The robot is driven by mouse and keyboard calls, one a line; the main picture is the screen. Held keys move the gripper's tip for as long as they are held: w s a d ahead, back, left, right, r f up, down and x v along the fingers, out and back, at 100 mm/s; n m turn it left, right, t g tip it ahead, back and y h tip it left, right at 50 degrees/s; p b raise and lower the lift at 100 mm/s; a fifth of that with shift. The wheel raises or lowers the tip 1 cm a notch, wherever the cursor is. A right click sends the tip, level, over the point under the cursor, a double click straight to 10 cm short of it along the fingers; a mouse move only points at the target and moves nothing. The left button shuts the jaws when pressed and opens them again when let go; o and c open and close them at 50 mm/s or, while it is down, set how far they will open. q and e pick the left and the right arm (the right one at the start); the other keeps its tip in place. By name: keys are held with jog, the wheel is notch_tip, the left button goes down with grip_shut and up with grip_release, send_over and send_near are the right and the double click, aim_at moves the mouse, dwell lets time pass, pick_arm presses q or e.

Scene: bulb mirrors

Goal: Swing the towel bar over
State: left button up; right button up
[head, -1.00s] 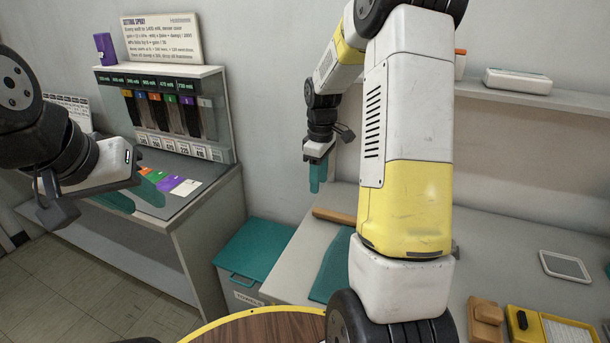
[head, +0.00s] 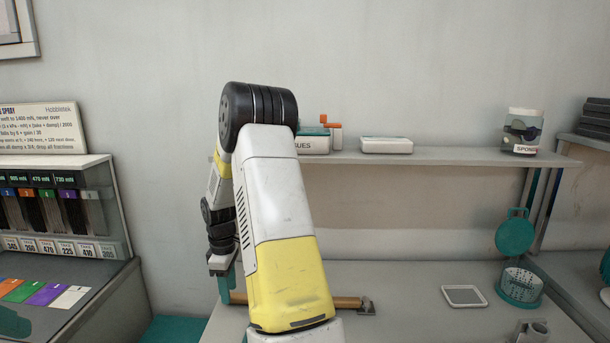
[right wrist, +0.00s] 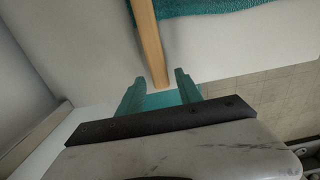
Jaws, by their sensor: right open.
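The wooden towel bar (head: 345,301) lies low over the grey counter in the head view, with a metal fitting at its right end. My arm hides its middle. My right gripper (head: 223,284) points down at the bar's left end. In the right wrist view the bar (right wrist: 150,42) comes down from the top, and its end shows between the two teal fingers of the right gripper (right wrist: 161,78). The fingers are open, with a gap on each side of the bar. A teal towel (right wrist: 215,7) shows beside the bar there. My left gripper is out of view.
A wall shelf (head: 440,155) above the counter holds a white box (head: 386,145) and a canister (head: 523,131). A small white-framed tray (head: 464,296) and a teal-lidded basket (head: 520,287) stand right of the bar. The counter between (head: 400,280) is clear.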

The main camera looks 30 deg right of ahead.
jog(key=shift+f, duration=0.65)
jog(key=shift+f, duration=0.25)
grip_shut()
